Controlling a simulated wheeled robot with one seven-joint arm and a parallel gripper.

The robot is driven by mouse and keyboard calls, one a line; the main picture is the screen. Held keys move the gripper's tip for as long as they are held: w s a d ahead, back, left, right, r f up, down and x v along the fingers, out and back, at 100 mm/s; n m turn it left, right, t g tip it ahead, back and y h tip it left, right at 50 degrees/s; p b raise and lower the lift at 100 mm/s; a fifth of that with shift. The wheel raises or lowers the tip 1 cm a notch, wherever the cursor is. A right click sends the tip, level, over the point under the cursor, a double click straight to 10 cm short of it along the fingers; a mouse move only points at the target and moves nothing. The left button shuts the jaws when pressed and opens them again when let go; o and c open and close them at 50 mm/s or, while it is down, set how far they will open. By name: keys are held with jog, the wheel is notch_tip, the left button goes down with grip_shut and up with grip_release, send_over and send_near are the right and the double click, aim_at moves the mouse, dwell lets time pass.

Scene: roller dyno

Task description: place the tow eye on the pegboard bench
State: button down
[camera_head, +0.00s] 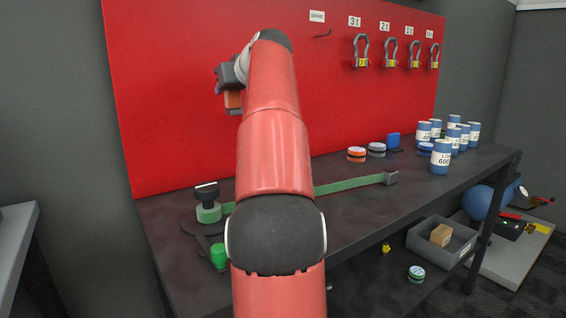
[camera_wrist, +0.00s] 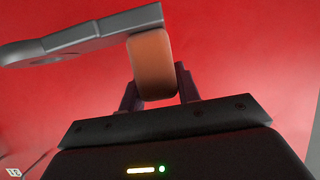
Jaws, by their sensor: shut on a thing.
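My gripper (camera_wrist: 158,88) is shut on the orange block-like part of the tow eye (camera_wrist: 150,62). Its grey flat bar with a ring end reaches to the left in the wrist view. The pegboard bench (camera_head: 350,205) has a dark top below the red pegboard (camera_head: 180,90). My arm covers part of its middle.
Shackles (camera_head: 389,54) hang on the board, with an empty-looking hook (camera_head: 323,35) under a label.

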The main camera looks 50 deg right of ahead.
notch_tip(320, 180, down, 20)
jog(key=b, duration=0.7)
jog(key=shift+r, duration=0.1)
jog(key=c, duration=1)
grip_release()
jog(key=v, duration=1.2)
jog(key=shift+s+a+b, duration=0.1)
jog(key=shift+b, duration=0.2)
